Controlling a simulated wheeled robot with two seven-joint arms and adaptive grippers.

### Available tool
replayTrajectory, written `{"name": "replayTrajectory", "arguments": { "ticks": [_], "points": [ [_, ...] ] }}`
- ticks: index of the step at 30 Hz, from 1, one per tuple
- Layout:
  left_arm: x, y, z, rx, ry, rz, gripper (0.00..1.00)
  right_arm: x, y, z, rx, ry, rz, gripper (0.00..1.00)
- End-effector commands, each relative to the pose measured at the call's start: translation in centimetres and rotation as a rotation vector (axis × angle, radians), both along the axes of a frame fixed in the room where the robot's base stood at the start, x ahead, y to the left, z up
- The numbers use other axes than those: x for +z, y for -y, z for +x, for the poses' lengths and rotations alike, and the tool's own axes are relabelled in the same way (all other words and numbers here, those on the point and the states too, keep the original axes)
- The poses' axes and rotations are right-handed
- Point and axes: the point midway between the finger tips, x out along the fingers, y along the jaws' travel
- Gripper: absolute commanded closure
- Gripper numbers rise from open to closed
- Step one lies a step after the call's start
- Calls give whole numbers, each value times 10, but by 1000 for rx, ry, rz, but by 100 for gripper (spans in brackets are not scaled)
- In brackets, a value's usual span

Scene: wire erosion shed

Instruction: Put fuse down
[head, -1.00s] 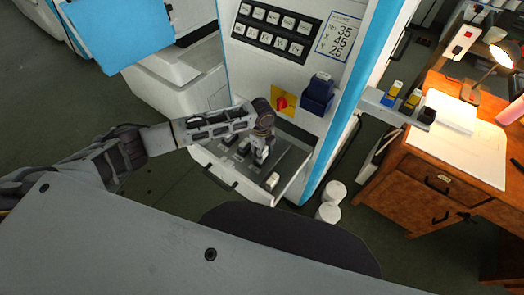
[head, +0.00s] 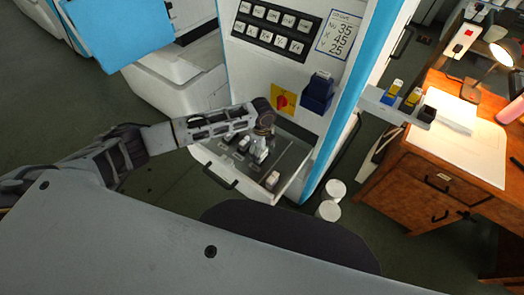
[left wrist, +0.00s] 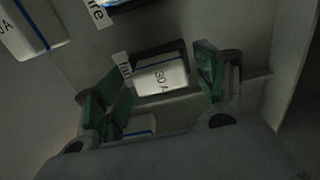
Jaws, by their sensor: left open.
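A white fuse (left wrist: 162,76) with a blue edge and a black marking ending in "50 A" lies between the two fingers of my left gripper (left wrist: 160,88) in the left wrist view. The green-padded fingers stand apart, open, with a visible gap to the fuse at least on the right side. In the head view my left gripper (head: 262,146) points down into the pulled-out drawer (head: 292,165) of the white machine, and its fingertips are hard to make out. Whether the fuse rests fully on the drawer floor is hard to tell. My right gripper is not in view.
Another white fuse (left wrist: 32,28) lies upper left in the left wrist view, and part of one (left wrist: 140,125) shows below the fingers. A pale block (head: 272,180) lies near the drawer's front. A red switch (head: 282,101) and wooden desk (head: 425,185) are nearby.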

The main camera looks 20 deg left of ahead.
Motion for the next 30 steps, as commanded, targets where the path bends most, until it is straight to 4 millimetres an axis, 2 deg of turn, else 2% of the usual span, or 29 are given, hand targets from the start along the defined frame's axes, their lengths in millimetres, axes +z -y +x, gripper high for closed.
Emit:
{"name": "replayTrajectory", "arguments": {
  "ticks": [8, 24, 30],
  "points": [
    [19, 0, 1, 0, 2, -1, 29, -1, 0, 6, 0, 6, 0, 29],
    [96, 0, 1, 1, 1, -1, 29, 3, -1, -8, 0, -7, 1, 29],
    [120, 0, 1, 1, 1, 0, 29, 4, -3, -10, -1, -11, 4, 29]
  ]
}}
